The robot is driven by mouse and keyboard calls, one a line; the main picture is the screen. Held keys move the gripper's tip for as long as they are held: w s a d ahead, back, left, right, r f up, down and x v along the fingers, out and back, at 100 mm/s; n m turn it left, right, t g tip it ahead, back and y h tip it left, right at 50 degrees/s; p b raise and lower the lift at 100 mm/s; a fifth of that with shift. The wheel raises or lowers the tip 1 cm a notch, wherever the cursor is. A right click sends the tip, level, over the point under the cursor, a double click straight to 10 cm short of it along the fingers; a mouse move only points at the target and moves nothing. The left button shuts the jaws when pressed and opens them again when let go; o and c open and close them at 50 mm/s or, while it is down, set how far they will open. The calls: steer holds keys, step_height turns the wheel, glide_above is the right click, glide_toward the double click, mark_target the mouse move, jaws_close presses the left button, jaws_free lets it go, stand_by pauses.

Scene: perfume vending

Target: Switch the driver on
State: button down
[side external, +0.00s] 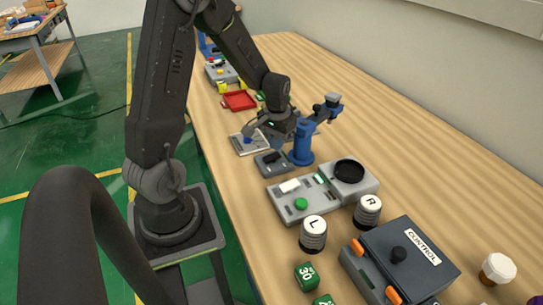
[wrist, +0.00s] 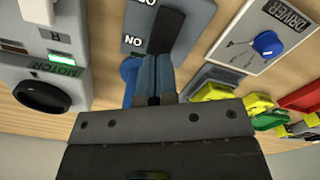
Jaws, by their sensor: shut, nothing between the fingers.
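The driver panel (wrist: 285,22) is a pale plate lettered DRIVER, with a round blue knob (wrist: 267,43) on it. It lies at upper right in the wrist view, and the panel (side external: 236,146) also shows left of the blue stand in the side view. My gripper (wrist: 155,58) is shut and empty, its fingers together. In the wrist view its tips overlap the lower edge of a grey switch box (wrist: 194,20) with a black rocker. The blue knob is to the right of the fingers, apart from them in the picture. Whether the fingers touch the box is unclear.
A blue stand (side external: 302,145) rises close to my gripper. Yellow clips (wrist: 225,92) and a red tray (side external: 239,100) lie beyond the panel. A control box (side external: 410,262) stands in front.

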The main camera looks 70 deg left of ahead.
mark_target(276, 154)
steer(key=shift+f, duration=0.3)
step_height(276, 154, up, 7)
stand_by(1.0)
steer(key=s+d+r+m+t, duration=0.2)
steer(key=s+d+r, duration=0.3)
steer(key=d, duration=0.5)
steer(key=s+d+r+m+t, duration=0.3)
steer(key=s+d+r, duration=0.3)
steer(key=d+r, duration=0.2)
steer(key=shift+s+d+m+t, duration=0.15)
steer(key=shift+d+m+t, duration=0.25)
steer(key=shift+d, duration=0.55)
